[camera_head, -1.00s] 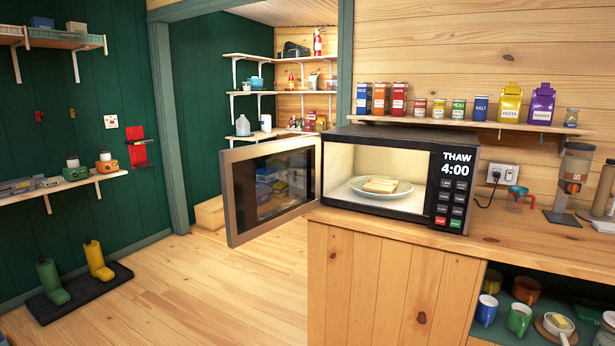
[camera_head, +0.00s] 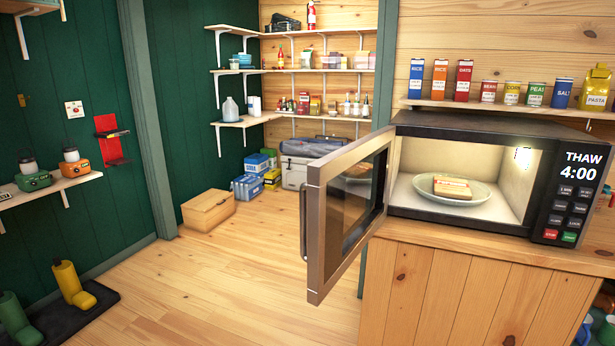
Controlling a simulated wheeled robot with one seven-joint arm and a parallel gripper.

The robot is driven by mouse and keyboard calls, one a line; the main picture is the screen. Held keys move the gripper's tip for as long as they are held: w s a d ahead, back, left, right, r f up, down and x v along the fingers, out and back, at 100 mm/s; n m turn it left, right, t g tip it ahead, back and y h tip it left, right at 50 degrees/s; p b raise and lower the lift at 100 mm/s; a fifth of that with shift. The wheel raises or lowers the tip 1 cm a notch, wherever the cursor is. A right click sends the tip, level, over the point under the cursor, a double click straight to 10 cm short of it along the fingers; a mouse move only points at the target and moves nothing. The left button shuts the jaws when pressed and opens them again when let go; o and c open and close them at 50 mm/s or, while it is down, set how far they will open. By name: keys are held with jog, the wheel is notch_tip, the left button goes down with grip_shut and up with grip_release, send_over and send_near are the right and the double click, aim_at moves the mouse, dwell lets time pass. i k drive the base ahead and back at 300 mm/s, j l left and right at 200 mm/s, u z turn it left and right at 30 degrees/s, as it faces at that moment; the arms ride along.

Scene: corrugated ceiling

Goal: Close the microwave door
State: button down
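The black microwave (camera_head: 574,190) stands on a wooden counter at the right, with its lit inside facing me. Its door (camera_head: 345,210) is wide open, hinged at the left side of the microwave and swung out toward me past the counter's left end. A vertical handle (camera_head: 304,222) shows on the door's outer side. A plate (camera_head: 483,195) with a slice of bread (camera_head: 452,187) lies inside the microwave. The display reads THAW 4:00. My gripper is not in view.
The wooden floor (camera_head: 235,285) left of the counter (camera_head: 430,290) is clear. A wooden box (camera_head: 208,210), a cooler (camera_head: 298,165) and several small boxes stand at the back. Boots on a dark mat (camera_head: 75,322) are at the lower left. A shelf (camera_head: 520,107) of cans hangs above the microwave.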

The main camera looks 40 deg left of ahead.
aim_at(344, 196)
jog(key=j, duration=2.65)
jog(key=k+l, duration=0.55)
